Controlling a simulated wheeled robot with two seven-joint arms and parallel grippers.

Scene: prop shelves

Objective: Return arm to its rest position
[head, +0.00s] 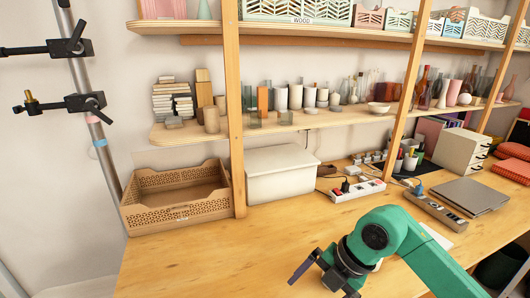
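My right arm is green and comes in from the lower right over the wooden table (200,262). Its dark gripper (318,277) is low in the head view, above the front part of the table. One dark finger shows on its left side; the rest is partly cut off or hidden by the wrist, so I cannot tell its opening. No object shows in it. My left gripper is not in view.
A wooden crate (178,214) and a lidded white box (282,172) stand at the table's back. A power strip (352,192), a laptop (468,196) and a drawer unit (460,152) are to the right. Shelves (345,117) with vases rise behind. The table's left front is clear.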

